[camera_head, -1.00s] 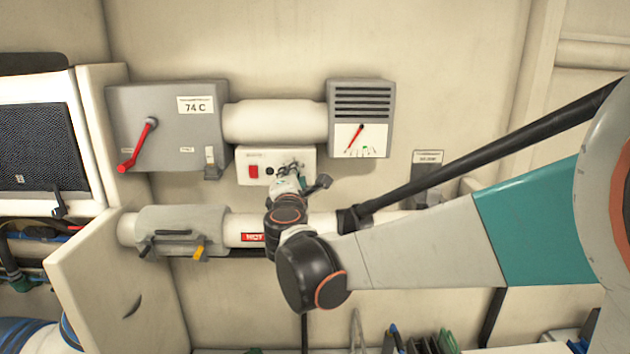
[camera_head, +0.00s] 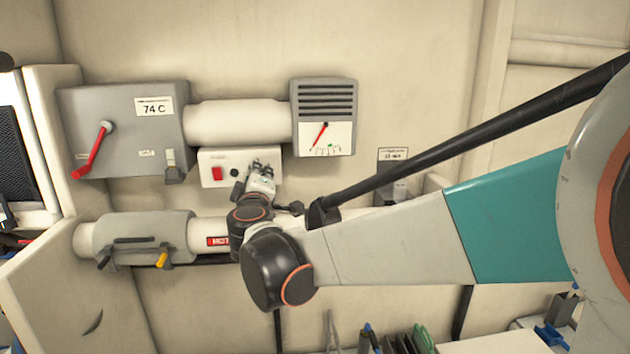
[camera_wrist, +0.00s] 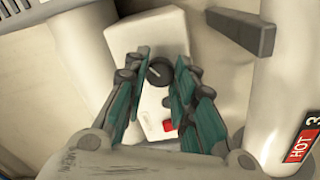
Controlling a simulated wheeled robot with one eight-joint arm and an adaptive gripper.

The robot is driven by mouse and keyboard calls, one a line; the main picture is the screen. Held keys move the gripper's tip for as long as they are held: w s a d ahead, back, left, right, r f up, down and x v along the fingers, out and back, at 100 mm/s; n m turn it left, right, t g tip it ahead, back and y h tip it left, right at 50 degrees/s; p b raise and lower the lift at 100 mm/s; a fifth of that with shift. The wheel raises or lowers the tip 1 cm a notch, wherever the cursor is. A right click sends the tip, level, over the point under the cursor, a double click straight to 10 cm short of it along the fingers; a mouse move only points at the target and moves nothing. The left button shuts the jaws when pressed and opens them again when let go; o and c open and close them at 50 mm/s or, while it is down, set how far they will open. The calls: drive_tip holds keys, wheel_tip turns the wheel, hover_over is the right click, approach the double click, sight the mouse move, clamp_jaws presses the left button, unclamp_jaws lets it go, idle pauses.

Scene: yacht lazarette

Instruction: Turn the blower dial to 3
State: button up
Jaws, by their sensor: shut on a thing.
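The blower dial (camera_wrist: 159,72) is a round black knob with a pale pointer line, on the white control box (camera_head: 210,155). In the wrist view its pointer line slants to the upper left. My gripper (camera_wrist: 160,80) has its teal-padded fingers on both sides of the knob, shut on it. In the head view my gripper (camera_head: 262,170) reaches the right part of the box and hides the dial. The numbers around the dial cannot be read. A red switch (camera_head: 216,174) is on the box's left side; it also shows in the wrist view (camera_wrist: 167,125).
A gauge (camera_head: 325,138) with a red needle pointing lower left is on the vent unit to the right. A grey box with a red lever (camera_head: 92,150) and a 74 C label is at left. A pipe marked HOT (camera_head: 217,241) runs below.

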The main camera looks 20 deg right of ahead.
drive_tip(key=shift+s+f+m, duration=0.1)
drive_tip(key=shift+s+m, duration=0.05)
drive_tip(key=shift+m, duration=0.35)
drive_tip(key=o, duration=1.1)
drive_tip(key=v, duration=1.1)
drive_tip(key=shift+s+a, duration=0.15)
drive_tip(key=shift+s, duration=0.2)
